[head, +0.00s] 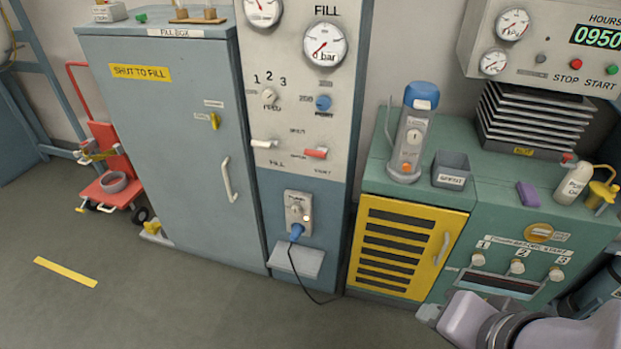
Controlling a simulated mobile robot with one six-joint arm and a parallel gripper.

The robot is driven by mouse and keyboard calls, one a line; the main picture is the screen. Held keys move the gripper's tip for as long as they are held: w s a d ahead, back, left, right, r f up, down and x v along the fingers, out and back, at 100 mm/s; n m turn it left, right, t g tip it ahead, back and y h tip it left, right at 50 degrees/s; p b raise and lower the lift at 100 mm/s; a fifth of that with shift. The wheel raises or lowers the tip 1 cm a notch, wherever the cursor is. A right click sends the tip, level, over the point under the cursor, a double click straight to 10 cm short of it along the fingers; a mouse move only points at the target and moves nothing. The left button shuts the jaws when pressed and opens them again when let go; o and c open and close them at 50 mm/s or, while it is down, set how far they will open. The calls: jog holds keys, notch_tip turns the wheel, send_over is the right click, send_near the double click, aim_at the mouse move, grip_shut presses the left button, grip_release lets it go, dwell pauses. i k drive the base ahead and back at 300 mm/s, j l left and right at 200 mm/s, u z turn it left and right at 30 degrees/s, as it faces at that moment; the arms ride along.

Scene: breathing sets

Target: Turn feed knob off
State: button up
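The feed knob (269,97) is a small cream knob on the upright pale fill panel (293,180), with the numbers 1, 2 and 3 in an arc above it and a small label at its base. Parts of my arm show at the lower right, well below and right of the panel. My gripper cannot be made out in the head view.
A blue knob (323,103) sits right of the feed knob. A white lever (264,144) and a red lever (316,153) are below. A plugged cable hangs at the panel's foot. A green bench (380,180) stands right. The floor in front is clear.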

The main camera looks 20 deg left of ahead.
aim_at(269, 96)
jog(key=j+z, duration=0.25)
jog(key=j, duration=0.4)
jog(key=j+z, duration=0.2)
jog(key=j, duration=0.5)
jog(key=k, duration=0.05)
